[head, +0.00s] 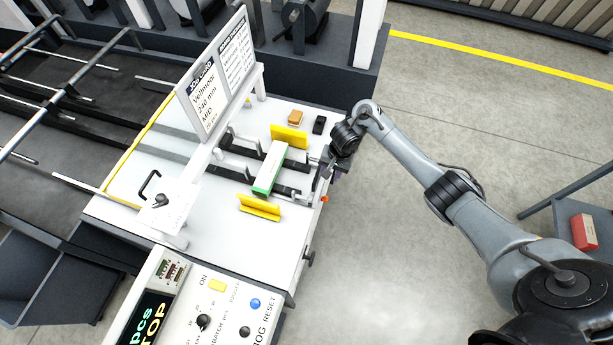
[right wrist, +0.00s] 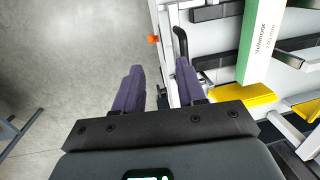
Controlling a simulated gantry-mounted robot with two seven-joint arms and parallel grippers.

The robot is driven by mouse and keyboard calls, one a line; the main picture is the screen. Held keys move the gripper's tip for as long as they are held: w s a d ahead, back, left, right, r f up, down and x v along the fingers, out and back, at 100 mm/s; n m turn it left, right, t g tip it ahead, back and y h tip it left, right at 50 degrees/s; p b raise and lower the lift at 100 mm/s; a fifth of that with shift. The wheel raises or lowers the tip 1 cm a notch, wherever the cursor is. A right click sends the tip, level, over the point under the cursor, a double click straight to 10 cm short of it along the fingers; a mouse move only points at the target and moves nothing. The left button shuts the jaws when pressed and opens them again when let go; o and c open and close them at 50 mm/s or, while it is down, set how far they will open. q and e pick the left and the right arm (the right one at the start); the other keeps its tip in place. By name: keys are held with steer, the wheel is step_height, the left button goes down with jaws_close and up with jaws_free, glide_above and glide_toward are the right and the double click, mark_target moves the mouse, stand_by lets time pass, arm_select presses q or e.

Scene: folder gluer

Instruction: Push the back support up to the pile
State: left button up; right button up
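The pile (head: 271,167) is a long white stack with a green edge, lying between two yellow guides on the white machine table. It also shows in the right wrist view (right wrist: 262,40). A bar with a black curved handle (right wrist: 181,42) stands at the table's edge, on the pile's near-gripper side; it may be the back support, but I cannot tell for certain. My right gripper (head: 329,163) is at the table's right edge, beside the pile. In the right wrist view its purple fingers (right wrist: 158,82) are apart, with the handle close to the right finger. My left gripper is out of view.
Yellow guides (head: 289,136) (head: 259,207) flank the pile. An orange knob (head: 325,199) sticks out from the table's edge. A sign board (head: 216,75) stands over the table's back, and a control panel (head: 215,305) is in front.

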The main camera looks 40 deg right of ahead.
mark_target(317, 174)
steer(key=w+d+r+t, duration=0.1)
steer(key=w+r, duration=0.2)
steer(key=f+b, duration=0.1)
steer(key=f, duration=0.2)
steer(key=w+a+f+b, duration=0.1)
steer(key=f+b, duration=0.1)
steer(key=w+f+b, duration=0.1)
steer(key=f+b, duration=0.1)
steer(key=f, duration=0.1)
steer(key=shift+a+f, duration=0.15)
steer(key=shift+f, duration=0.2)
steer(key=shift+w+f, duration=0.15)
steer(key=shift+f, duration=0.5)
jaws_close()
